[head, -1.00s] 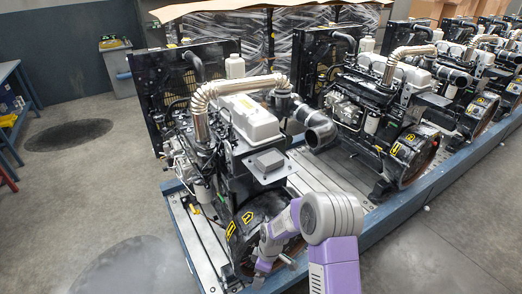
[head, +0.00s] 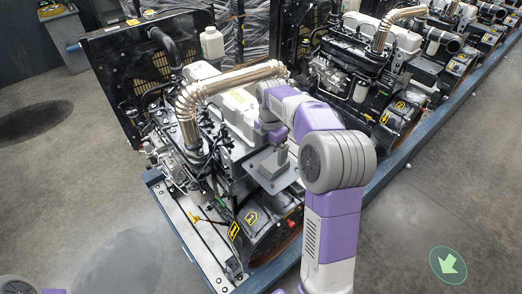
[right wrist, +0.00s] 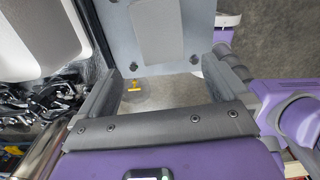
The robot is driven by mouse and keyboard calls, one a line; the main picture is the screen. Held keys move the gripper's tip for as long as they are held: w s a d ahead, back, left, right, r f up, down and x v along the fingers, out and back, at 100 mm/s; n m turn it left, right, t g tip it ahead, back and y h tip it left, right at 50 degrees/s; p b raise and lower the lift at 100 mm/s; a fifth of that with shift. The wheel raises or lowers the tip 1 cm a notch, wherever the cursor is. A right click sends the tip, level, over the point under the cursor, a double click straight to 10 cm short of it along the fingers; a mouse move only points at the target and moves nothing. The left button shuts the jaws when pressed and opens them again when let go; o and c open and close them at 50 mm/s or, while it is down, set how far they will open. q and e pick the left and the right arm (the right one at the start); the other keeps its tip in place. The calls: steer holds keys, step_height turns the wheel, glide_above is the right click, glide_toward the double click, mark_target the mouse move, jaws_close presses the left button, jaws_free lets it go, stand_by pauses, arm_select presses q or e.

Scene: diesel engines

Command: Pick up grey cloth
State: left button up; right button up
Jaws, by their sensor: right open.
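The grey cloth (head: 268,167) appears as a small flat grey pad on a grey metal plate (head: 288,180) on top of the nearest engine. In the right wrist view, a pale grey rounded pad, likely the cloth (right wrist: 163,28), lies on the plate with bolts at its corners. My right gripper (head: 281,148) is over the plate, pointing down, and partly covers the pad in the head view. In the right wrist view its two fingers (right wrist: 160,66) are wide apart with nothing between them. I cannot tell whether they touch the plate. My left gripper does not show.
A shiny curved exhaust pipe (head: 225,77) and a black radiator (head: 150,75) stand beside the plate. The engine (head: 205,150) rests on a blue-edged pallet (head: 178,215). More engines line up to the right. The floor at right (head: 450,180) is clear except for a green arrow marker (head: 448,265).

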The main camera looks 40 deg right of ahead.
mark_target(271, 164)
steer(key=shift+w+f, duration=0.1)
steer(key=shift+f, duration=0.1)
steer(key=f, duration=0.6)
steer(key=shift+s+d+f+p, duration=0.2)
steer(key=shift+s+f+p, duration=0.1)
steer(key=shift+f, duration=0.1)
steer(key=shift+c, duration=0.3)
steer(key=c, duration=1.1)
step_height(271, 164, up, 10)
steer(key=shift+r, duration=0.1)
